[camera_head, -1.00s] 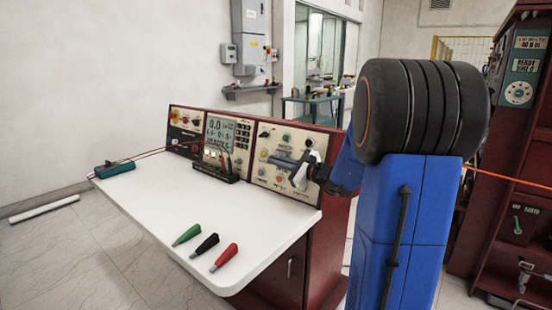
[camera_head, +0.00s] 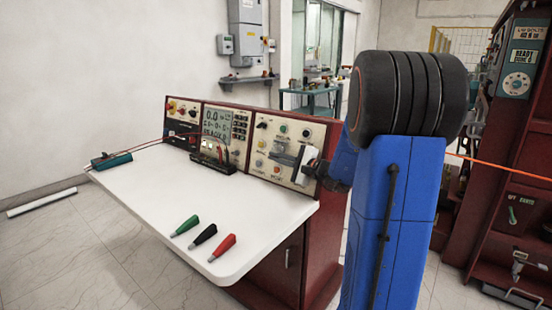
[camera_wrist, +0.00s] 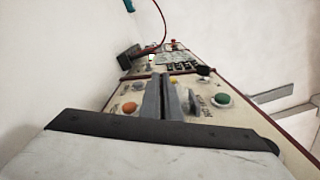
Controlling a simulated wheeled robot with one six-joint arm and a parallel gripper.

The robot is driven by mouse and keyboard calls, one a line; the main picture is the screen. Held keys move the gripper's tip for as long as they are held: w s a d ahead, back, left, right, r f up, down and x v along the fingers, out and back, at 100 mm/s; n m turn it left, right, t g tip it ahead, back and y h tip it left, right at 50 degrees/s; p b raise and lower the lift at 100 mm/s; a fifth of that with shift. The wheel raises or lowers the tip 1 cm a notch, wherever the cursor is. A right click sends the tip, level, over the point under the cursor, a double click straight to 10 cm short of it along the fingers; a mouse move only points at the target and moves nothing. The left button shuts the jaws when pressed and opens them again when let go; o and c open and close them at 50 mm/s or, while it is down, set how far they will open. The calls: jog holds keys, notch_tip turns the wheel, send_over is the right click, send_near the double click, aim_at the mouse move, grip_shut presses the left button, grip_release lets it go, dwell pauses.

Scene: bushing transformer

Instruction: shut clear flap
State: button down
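The cream right-hand control panel (camera_head: 270,135) with coloured buttons stands at the back right of the white bench. I cannot make out the clear flap as a separate thing in either view. My gripper (camera_head: 284,157) is in front of this panel, close to its lower right part. In the wrist view my gripper's two grey fingers (camera_wrist: 165,97) lie side by side over the panel face (camera_wrist: 125,100), with hardly any gap between them. They look shut and nothing shows between them. They hide part of the panel, and I cannot tell whether they touch it.
A meter with a screen (camera_head: 217,128) stands left of the panel. Green, black and red handles (camera_head: 203,236) lie on the bench top (camera_head: 140,195). A teal tool (camera_head: 110,160) lies at the far left. A red cabinet (camera_head: 495,140) stands at right.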

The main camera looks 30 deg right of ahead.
jog(key=c, duration=2)
grip_release()
jog(key=v, duration=1.7)
jog(key=shift+s, duration=0.25)
jog(key=shift+d, duration=0.1)
